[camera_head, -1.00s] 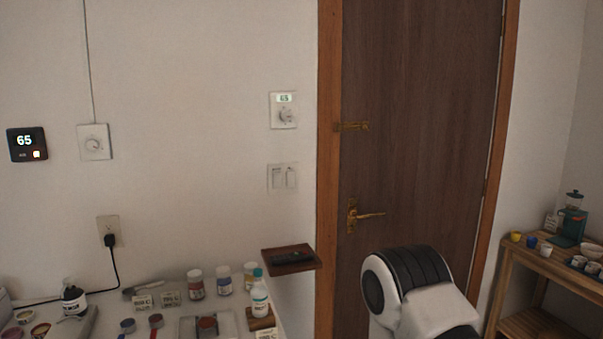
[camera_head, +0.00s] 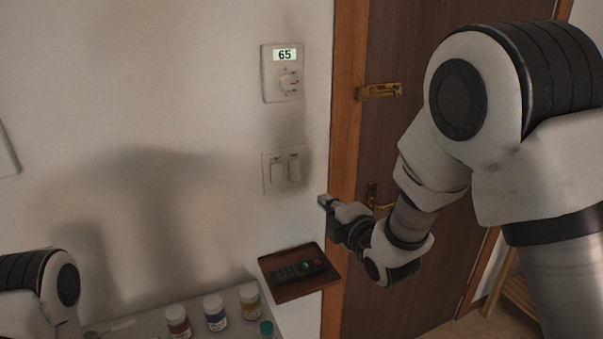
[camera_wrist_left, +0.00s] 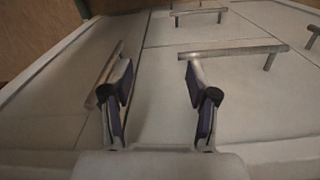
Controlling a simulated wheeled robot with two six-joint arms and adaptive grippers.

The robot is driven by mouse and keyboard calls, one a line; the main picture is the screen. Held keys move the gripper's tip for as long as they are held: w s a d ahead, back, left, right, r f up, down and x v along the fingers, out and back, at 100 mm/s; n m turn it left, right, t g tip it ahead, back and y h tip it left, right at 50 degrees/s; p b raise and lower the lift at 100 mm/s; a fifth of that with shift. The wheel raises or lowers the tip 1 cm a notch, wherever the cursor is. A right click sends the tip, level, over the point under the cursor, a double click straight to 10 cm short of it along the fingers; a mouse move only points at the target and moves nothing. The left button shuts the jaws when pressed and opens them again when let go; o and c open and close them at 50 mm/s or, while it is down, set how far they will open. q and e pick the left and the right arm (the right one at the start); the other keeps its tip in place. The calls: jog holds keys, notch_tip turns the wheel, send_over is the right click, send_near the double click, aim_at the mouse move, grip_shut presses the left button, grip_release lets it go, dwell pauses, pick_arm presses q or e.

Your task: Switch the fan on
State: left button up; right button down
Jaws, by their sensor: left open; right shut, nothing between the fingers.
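No fan shows in these frames. A double rocker switch plate (camera_head: 286,170) is on the wall left of the door frame. A dark remote (camera_head: 300,270) with a green and a red button lies on a small brown wall shelf (camera_head: 292,294) below the switches. My right gripper (camera_head: 325,202) is shut and empty, to the right of and below the switch plate, apart from it in the picture. My left gripper (camera_wrist_left: 158,96) is open and empty in the left wrist view, in front of pale drawer fronts.
The door (camera_head: 410,130) with brass hardware is behind my right arm. Metal drawer handles (camera_wrist_left: 232,51) show in the left wrist view.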

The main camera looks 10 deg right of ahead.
jog(key=p, duration=0.6)
send_near(295, 178)
jog(key=x, duration=0.6)
jog(key=shift+w+r, duration=0.1)
jog(key=shift+w, duration=0.5)
jog(key=shift+a, duration=0.1)
